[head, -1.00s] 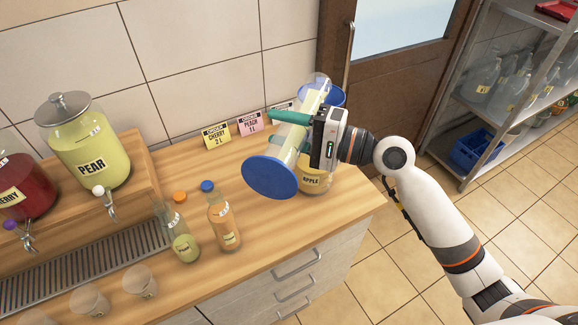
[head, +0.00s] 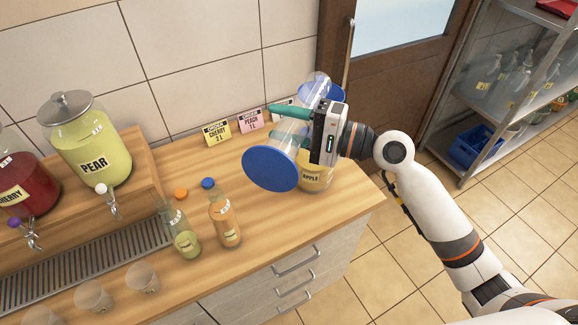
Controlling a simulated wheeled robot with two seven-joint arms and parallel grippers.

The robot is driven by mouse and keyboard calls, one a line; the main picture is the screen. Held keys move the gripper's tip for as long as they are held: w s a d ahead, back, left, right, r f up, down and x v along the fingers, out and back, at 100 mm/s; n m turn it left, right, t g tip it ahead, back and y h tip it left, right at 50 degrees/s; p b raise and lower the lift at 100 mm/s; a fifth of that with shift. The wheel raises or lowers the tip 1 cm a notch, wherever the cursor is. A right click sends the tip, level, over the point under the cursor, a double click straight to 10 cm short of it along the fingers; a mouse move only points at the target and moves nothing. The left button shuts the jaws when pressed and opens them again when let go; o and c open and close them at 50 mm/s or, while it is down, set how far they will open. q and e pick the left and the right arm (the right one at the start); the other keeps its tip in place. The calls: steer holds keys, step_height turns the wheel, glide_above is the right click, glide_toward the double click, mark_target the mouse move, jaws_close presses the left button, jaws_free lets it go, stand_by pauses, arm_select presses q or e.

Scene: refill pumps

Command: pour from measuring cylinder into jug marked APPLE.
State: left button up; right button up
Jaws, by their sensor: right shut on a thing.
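The measuring cylinder is a clear tube (head: 291,130) with a round blue base (head: 269,168). It is tipped over, base toward the camera and mouth end pointing away toward the back right. It looks clear, with no yellow liquid visible inside. My right gripper (head: 294,118) is shut on the tube, with a teal finger across it. The jug marked APPLE (head: 311,179) stands on the counter below and behind the cylinder and gripper, holding yellow liquid. Its upper part is mostly hidden, so I cannot tell how the mouth lines up with it. My left gripper is out of view.
Two small bottles (head: 224,222) (head: 183,234) stand open, with orange and blue caps (head: 208,183) behind them. Order cards (head: 217,132) line the wall. PEAR (head: 93,150) and CHERRY (head: 22,188) dispensers stand left. Empty cups (head: 142,277) are at front. A blue round part (head: 331,91) shows behind the gripper.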

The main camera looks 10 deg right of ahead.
steer(key=shift+w+d+r+m, duration=0.1)
steer(key=shift+r+m, duration=0.2)
steer(key=shift+r, duration=0.25)
steer(key=shift+w+d+r+m, duration=0.1)
steer(key=shift+w+r+m, duration=0.1)
steer(key=shift+r+m, duration=0.35)
steer(key=shift+w+d+r+m, duration=0.15)
steer(key=shift+w+r+m, duration=0.15)
steer(key=shift+r, duration=0.4)
steer(key=shift+r, duration=0.1)
